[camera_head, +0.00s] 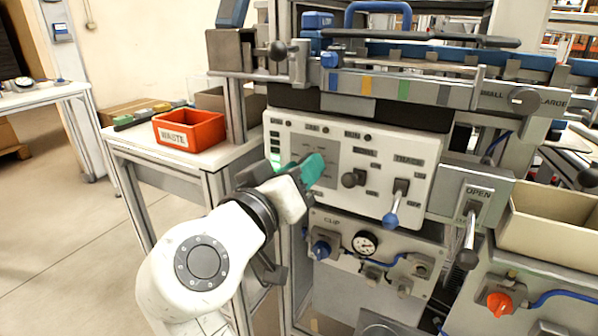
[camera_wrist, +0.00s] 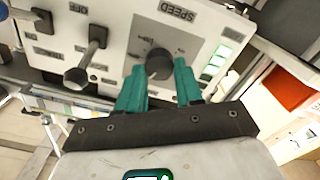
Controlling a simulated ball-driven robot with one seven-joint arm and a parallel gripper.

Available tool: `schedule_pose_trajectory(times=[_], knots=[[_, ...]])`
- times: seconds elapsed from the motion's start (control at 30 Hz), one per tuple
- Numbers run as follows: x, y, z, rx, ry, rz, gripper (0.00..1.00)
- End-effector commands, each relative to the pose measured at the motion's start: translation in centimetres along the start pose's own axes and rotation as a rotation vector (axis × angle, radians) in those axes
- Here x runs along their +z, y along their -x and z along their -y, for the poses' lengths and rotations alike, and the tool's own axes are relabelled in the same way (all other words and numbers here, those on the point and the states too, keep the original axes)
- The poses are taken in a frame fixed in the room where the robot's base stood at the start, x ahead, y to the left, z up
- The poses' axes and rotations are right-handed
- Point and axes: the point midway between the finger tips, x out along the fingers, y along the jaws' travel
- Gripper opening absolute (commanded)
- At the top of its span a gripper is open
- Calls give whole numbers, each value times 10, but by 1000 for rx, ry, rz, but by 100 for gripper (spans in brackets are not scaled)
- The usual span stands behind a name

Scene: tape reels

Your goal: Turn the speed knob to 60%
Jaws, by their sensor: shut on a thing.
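The speed knob (camera_wrist: 158,66) is a dark round knob on a grey square plate, below the upside-down SPEED label (camera_wrist: 178,11) in the wrist view. My gripper (camera_wrist: 158,72) has teal fingers, one on each side of the knob, shut on it. In the head view my gripper (camera_head: 312,168) reaches the left part of the white control panel (camera_head: 300,127) and hides the knob. Green lit bars (camera_wrist: 214,62) show beside the plate; they also show in the head view (camera_head: 275,150). I cannot read the knob's setting.
The OPEN lever (camera_head: 469,232) is farther right. An orange WASTE bin (camera_head: 190,130) stands on the left table. A gauge (camera_head: 365,243) sits below.

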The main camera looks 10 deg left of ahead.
Motion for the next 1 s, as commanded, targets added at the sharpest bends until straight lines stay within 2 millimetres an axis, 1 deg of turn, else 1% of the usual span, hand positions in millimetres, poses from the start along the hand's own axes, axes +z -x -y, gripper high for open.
schedule_pose_trajectory(times=[0.03,0.07,0.3,0.53,0.67,0.77,1.0], knots=[[4,0,2,0,4,9,5],[4,0,2,0,5,9,38],[2,0,1,0,3,5,61],[1,0,0,0,2,2,61],[0,9,1,-2,2,0,61],[0,23,1,-4,3,0,61],[0,70,1,-4,3,0,61]])
